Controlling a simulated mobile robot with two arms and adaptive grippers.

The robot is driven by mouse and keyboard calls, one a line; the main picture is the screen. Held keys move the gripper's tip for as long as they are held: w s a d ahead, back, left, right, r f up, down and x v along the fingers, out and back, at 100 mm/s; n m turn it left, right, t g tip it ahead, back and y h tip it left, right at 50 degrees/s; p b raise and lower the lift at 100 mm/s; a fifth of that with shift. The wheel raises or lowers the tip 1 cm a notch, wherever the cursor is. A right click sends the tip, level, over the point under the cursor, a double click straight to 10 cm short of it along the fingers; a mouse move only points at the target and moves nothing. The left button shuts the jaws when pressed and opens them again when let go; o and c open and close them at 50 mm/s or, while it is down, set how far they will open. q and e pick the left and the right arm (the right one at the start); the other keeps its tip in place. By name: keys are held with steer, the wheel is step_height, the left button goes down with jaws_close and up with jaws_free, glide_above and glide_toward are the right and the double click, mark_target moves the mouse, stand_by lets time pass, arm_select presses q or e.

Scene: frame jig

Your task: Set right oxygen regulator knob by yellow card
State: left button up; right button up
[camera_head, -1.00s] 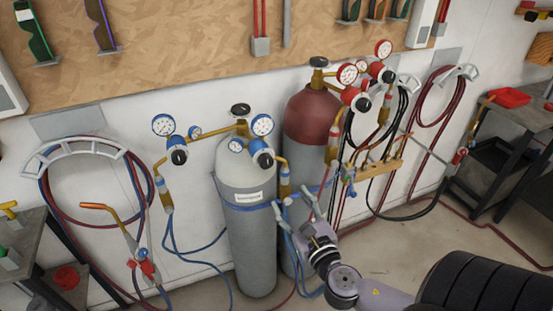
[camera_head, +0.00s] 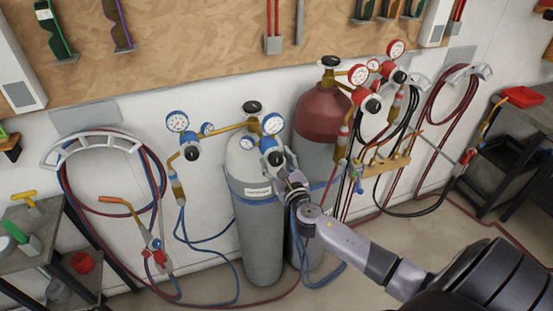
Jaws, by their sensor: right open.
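The grey oxygen cylinder (camera_head: 262,235) stands near the middle with blue-rimmed gauges on top. Its right regulator knob (camera_head: 275,158) is dark, on a blue and silver body below the right blue gauge (camera_head: 272,123). The left regulator knob (camera_head: 191,153) sits below the left blue gauge (camera_head: 177,122). My right gripper (camera_head: 284,164) is open, its fingertips close to the right regulator knob; the fingers partly cover this regulator, and I cannot tell whether they touch it. I cannot make out a yellow card. My left gripper is not in view.
A red-topped cylinder (camera_head: 320,115) with red gauges stands just right of the oxygen cylinder. Blue hoses (camera_head: 208,244) hang around the cylinders. A torch (camera_head: 135,220) hangs at the left. A dark shelf (camera_head: 515,160) stands at the far right.

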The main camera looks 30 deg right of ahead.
steer(key=shift+w, duration=0.1)
steer(key=shift+c, duration=0.2)
steer(key=c, duration=1.1)
